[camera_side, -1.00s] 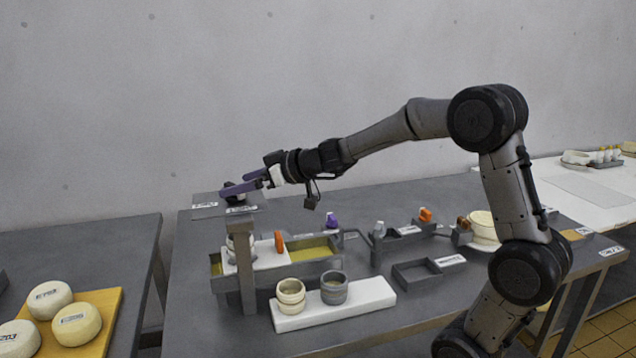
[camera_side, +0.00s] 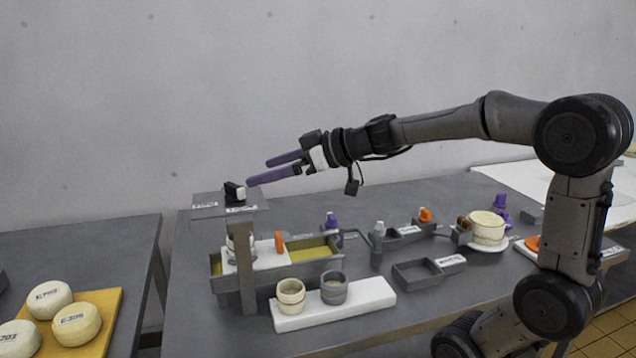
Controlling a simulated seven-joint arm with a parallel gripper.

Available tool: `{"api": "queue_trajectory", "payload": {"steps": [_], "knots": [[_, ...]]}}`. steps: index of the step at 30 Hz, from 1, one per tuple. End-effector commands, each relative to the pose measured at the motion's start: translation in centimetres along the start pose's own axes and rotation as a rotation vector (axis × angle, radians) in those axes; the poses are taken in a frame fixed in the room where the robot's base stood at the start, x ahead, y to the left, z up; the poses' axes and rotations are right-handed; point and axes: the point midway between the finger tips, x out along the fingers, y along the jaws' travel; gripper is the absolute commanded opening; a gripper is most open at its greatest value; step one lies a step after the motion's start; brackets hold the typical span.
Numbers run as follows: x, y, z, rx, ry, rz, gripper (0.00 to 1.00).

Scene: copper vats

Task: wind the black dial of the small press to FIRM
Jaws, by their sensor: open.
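The small press stands at the left of the dark table, with a grey top plate (camera_side: 210,208) on a post (camera_side: 243,265). The black dial (camera_side: 234,192) sits on that plate, with a light patch on its right end. White labels lie on the plate beside and in front of it; their words are too small to read. My gripper (camera_side: 262,172) has purple fingers spread apart and empty. It is up and to the right of the dial, with the nearer fingertip close to the dial in the picture; a gap shows between them.
Under the press is a grey trough (camera_side: 222,288) with a white block and an orange piece. In front, two small cups (camera_side: 291,297) (camera_side: 334,288) stand on a white slab (camera_side: 370,297). Grey holders with purple, grey and orange-topped items stand to the right.

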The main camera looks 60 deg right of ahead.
Motion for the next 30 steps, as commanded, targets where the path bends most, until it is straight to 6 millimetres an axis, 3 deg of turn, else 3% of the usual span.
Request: {"api": "queue_trajectory", "payload": {"steps": [15, 24, 30], "knots": [[-1.2, -8.9, -2.9, -0.358, -0.045, -0.222, 1.00], [-3.7, -13.4, -2.6, -0.639, -0.130, -0.356, 1.00], [-5.8, -14.9, -1.7, -0.822, -0.209, -0.415, 1.00]]}}
